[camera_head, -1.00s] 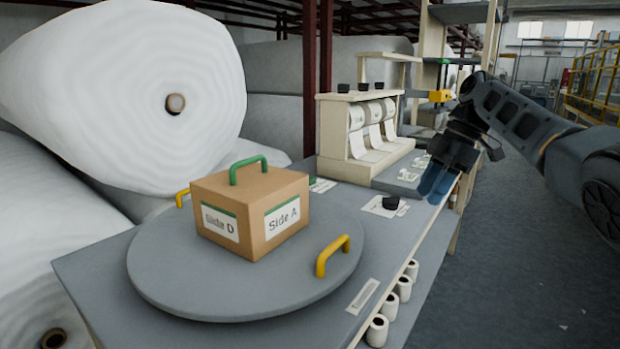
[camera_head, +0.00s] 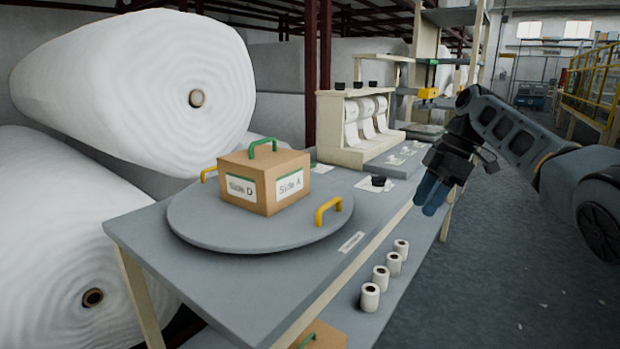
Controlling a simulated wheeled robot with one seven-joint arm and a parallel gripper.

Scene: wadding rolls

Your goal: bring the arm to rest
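My gripper (camera_head: 431,194) hangs from my dark grey arm (camera_head: 515,135) at the right, its blue fingers pointing down over the right edge of the work table. The fingers overlap in this view, so I cannot tell whether they are open or shut. I see nothing held in them. The arm is bent, with its elbow raised and its upper part reaching in from the right edge.
A cardboard box (camera_head: 266,197) with a green handle sits on a grey turntable (camera_head: 215,238) with yellow handles. The table (camera_head: 150,232) also holds a black knob (camera_head: 378,181) and a roll dispenser (camera_head: 340,157). Small rolls (camera_head: 370,297) stand on a lower shelf. Floor (camera_head: 490,270) at right is clear.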

